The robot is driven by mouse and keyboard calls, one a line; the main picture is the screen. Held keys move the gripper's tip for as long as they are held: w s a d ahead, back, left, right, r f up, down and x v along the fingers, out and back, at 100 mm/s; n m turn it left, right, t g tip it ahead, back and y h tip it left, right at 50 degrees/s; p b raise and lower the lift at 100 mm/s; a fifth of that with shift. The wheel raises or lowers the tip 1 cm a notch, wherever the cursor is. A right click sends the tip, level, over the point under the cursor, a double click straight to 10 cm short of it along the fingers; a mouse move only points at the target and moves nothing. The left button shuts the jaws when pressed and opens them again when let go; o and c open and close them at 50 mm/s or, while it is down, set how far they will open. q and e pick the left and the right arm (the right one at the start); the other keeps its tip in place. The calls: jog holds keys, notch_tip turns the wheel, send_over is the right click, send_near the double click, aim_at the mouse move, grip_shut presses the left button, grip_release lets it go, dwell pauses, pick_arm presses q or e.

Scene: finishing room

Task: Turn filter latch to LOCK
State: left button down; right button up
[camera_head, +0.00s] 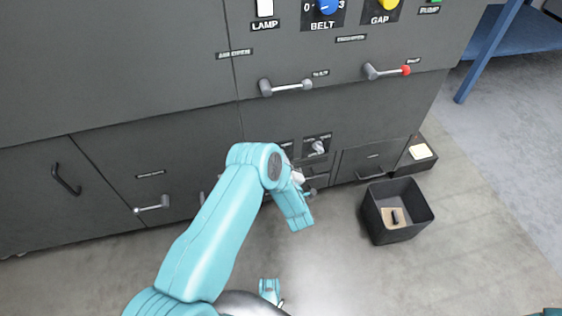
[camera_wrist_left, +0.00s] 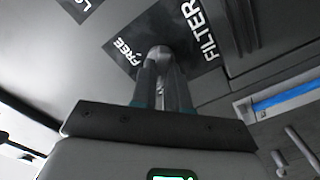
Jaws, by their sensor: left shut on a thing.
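The filter latch (camera_wrist_left: 160,51) is a grey knob on a black plate marked FREE and FILTER in the left wrist view. My left gripper (camera_wrist_left: 161,84) is shut on it, one finger at each side. The FREE mark is to the left of the latch, and a plate marked with the letters LO (camera_wrist_left: 78,8) is cut off at the upper left. In the head view my left arm reaches down to the machine's low front, with the gripper (camera_head: 307,190) partly hidden by the wrist. I cannot make out the latch there. My right gripper is not in view.
A small pale knob (camera_head: 318,147) is on the lower panel beside my wrist. Several bar handles, one with a red end (camera_head: 388,72), stick out of the machine. An open black bin (camera_head: 398,232) stands on the floor at the right. The floor in front is mostly clear.

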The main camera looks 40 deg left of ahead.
pick_arm(q)
jog(key=shift+f, duration=0.1)
dwell(0.3)
jog(key=c, duration=1.1)
grip_release()
jog(key=shift+d, duration=0.1)
jog(key=shift+p+v, duration=2.45)
jog(key=shift+v, duration=5.65)
